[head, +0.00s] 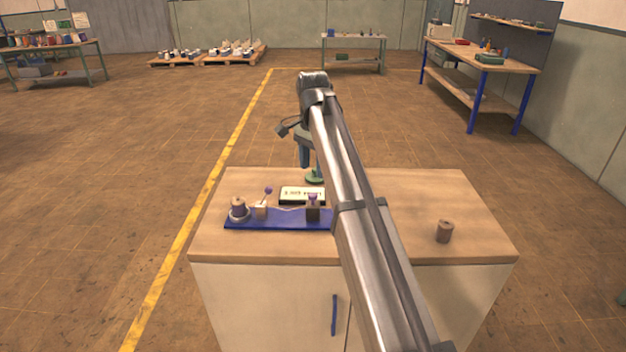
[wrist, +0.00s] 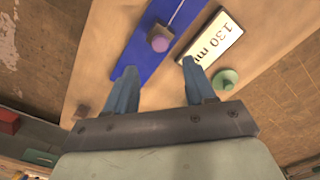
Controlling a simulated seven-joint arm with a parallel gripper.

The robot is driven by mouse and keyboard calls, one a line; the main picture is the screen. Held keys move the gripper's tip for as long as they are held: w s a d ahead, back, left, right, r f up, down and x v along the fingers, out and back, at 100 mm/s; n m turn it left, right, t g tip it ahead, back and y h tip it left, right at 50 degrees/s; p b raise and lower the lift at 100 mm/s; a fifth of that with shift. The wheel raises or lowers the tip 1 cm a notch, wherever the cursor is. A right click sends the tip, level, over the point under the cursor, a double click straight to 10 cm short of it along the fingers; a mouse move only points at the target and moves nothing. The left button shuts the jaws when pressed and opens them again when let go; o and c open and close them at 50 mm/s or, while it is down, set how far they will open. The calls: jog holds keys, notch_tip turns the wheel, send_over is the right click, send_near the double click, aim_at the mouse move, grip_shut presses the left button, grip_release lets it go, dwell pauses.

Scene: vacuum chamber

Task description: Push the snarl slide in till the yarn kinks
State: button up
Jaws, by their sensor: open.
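A blue base plate (head: 275,224) lies on the wooden cabinet top, partly behind my arm. It carries a purple-brown spool (head: 238,208), a wooden block with a purple-balled lever (head: 268,190) and a dark block with a purple knob (head: 313,207), which may be the snarl slide. A thin pale yarn (head: 287,208) runs toward the dark block. The wrist view shows a purple-topped block (wrist: 160,39) on the plate, beyond my open, empty gripper (wrist: 159,66). In the head view my gripper (head: 304,158) hangs above the cabinet's far side. I cannot see a kink.
A lit display (head: 302,194) stands behind the plate, reading about "130 m" in the wrist view (wrist: 215,38). A green round piece (head: 314,179) is behind it. A brown spool (head: 444,231) stands at right, with bare tabletop around it. Workbenches and pallets are far off.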

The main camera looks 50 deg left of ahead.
jog(key=shift+r, duration=2.6)
